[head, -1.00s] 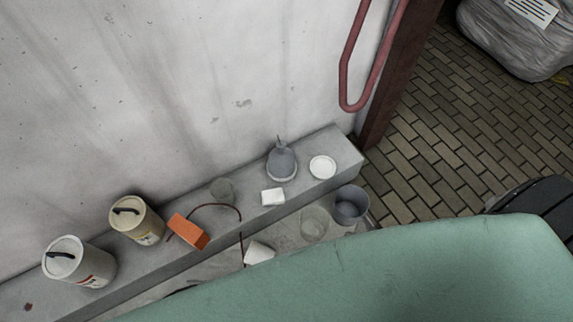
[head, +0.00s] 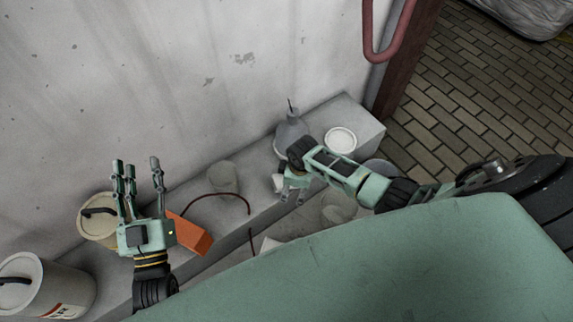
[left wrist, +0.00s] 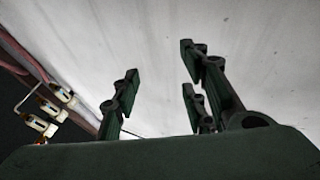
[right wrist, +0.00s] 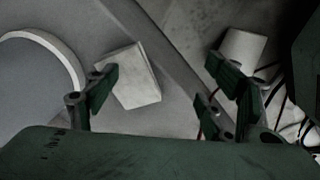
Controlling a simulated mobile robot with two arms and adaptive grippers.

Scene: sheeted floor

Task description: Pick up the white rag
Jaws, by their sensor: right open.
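The white rag (head: 277,183) looks like a small folded white square on the grey concrete ledge. In the head view my right gripper mostly hides it. It shows more clearly in the right wrist view (right wrist: 133,78), where the left finger overlaps its edge. My right gripper (head: 289,194) is open above the ledge, with its fingers spread near the rag; contact cannot be told. My left gripper (head: 138,168) is open and empty, fingers pointing up, in front of the wall and near the orange block. In the left wrist view its spread fingers (left wrist: 160,90) face the wall.
On the ledge (head: 360,120) stand a grey funnel (head: 289,138), a white dish (head: 340,140), a glass jar (head: 223,177), an orange block (head: 194,236) and two cans (head: 97,219) (head: 45,288). A white cup (right wrist: 243,48) lies lower down. A red pipe (head: 375,50) runs along the wall.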

